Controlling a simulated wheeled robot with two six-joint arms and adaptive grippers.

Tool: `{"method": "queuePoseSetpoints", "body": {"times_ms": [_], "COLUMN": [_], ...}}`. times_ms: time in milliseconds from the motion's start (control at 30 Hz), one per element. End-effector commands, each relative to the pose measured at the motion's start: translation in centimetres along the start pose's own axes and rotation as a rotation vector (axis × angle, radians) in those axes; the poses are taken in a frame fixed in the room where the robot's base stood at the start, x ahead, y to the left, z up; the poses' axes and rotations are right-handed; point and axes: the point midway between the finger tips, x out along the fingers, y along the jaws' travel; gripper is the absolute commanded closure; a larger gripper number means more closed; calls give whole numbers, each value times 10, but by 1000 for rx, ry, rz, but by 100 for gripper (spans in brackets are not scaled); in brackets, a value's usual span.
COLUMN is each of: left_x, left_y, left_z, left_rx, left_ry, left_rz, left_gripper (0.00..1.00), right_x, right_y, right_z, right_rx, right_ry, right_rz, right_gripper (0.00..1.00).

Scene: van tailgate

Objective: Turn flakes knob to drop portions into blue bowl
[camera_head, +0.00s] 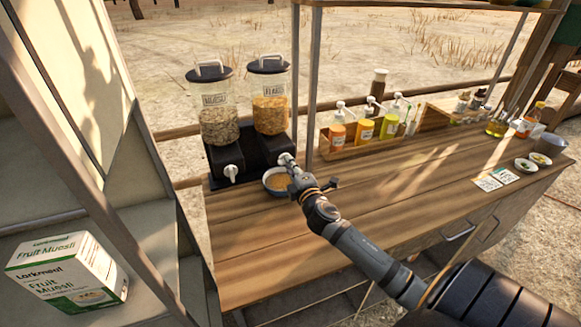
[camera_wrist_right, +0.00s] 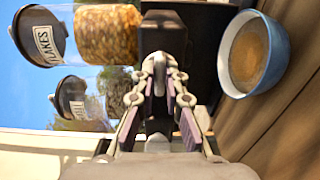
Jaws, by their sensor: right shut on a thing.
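The flakes dispenser (camera_head: 270,97) is a clear canister with a dark lid, filled with orange-brown flakes, on a black base (camera_head: 250,150). It also shows sideways in the right wrist view (camera_wrist_right: 108,33). My right gripper (camera_head: 289,165) is at the front of the base, below the flakes canister. In the right wrist view its fingers (camera_wrist_right: 160,85) are shut on the pale flakes knob (camera_wrist_right: 158,62), partly hidden by them. The blue bowl (camera_head: 268,184) stands on the counter below the knob, with brownish contents (camera_wrist_right: 249,54). My left gripper is out of view.
The muesli dispenser (camera_head: 218,112) stands to the left, with its own white knob (camera_head: 232,173). A wooden rack with several pump bottles (camera_head: 363,128) is to the right. A shelf post (camera_head: 314,70) rises near the dispensers. The counter's middle (camera_head: 410,175) is clear.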

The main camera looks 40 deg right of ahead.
Motion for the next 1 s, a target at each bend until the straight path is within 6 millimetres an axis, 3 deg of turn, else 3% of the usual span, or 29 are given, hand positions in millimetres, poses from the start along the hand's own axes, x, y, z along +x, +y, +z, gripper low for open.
{"method": "queuePoseSetpoints", "body": {"times_ms": [367,400,567,867,1000], "left_x": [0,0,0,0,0], "left_y": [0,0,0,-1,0], "left_z": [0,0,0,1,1], "left_rx": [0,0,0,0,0], "left_ry": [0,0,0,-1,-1], "left_rz": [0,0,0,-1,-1], "left_gripper": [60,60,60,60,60], "right_x": [0,0,0,-1,-18], "right_y": [-2,-2,-1,-1,-1], "right_z": [0,0,0,0,0], "right_rx": [5,5,4,4,0], "right_ry": [-2,-2,-1,0,1], "right_rz": [-3,-3,-2,-1,-3], "right_gripper": [100,88,66,66,66]}}
